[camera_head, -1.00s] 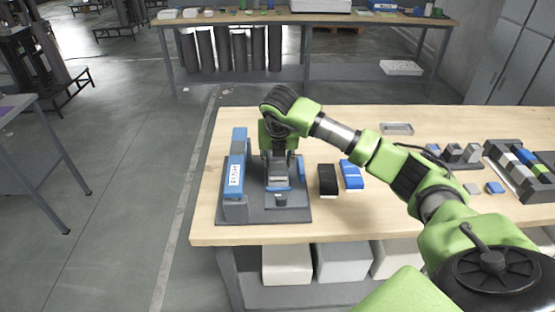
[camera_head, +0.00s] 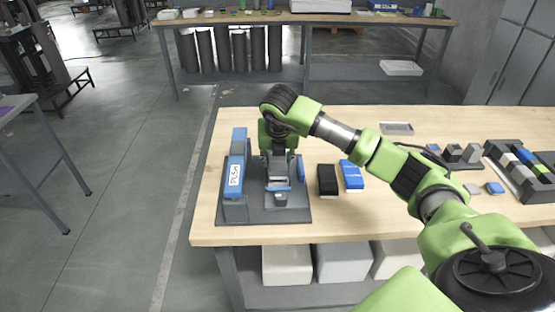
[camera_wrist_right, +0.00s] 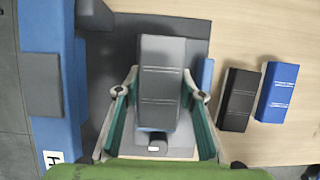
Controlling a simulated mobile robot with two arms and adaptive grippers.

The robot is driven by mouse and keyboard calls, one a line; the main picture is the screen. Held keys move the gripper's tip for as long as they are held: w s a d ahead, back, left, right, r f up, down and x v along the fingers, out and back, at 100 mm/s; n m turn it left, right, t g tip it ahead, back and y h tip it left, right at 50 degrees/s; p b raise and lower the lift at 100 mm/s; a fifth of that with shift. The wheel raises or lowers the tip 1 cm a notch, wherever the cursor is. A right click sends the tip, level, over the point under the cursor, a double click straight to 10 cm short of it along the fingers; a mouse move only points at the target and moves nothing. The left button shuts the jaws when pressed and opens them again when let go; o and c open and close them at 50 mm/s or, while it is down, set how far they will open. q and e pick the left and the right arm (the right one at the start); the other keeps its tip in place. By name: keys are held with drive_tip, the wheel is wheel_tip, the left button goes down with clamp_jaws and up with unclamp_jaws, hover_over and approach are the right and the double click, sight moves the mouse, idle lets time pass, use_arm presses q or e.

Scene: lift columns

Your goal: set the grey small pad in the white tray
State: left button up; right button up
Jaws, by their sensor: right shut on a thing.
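My right gripper (camera_head: 278,182) is over the dark fixture (camera_head: 233,212) at the left of the wooden table. In the right wrist view its green-edged fingers are shut on a dark grey block (camera_wrist_right: 162,75). Its lower end is partly hidden, and I cannot tell whether it touches the fixture. A small flat grey pad (camera_head: 472,188) lies on the table at the right, left of a small blue pad (camera_head: 495,188). A pale shallow tray (camera_head: 397,128) lies near the table's back edge and looks empty. My left gripper is not in view.
A blue bar labelled PUSH (camera_head: 236,172) stands at the fixture's left. A black block (camera_head: 327,180) and a blue block (camera_head: 351,175) lie just right of the fixture. A dark rack with several blocks (camera_head: 520,170) is at the far right.

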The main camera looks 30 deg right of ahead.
drive_tip(key=shift+r+p, duration=1.2)
drive_tip(key=shift+r, duration=1.1)
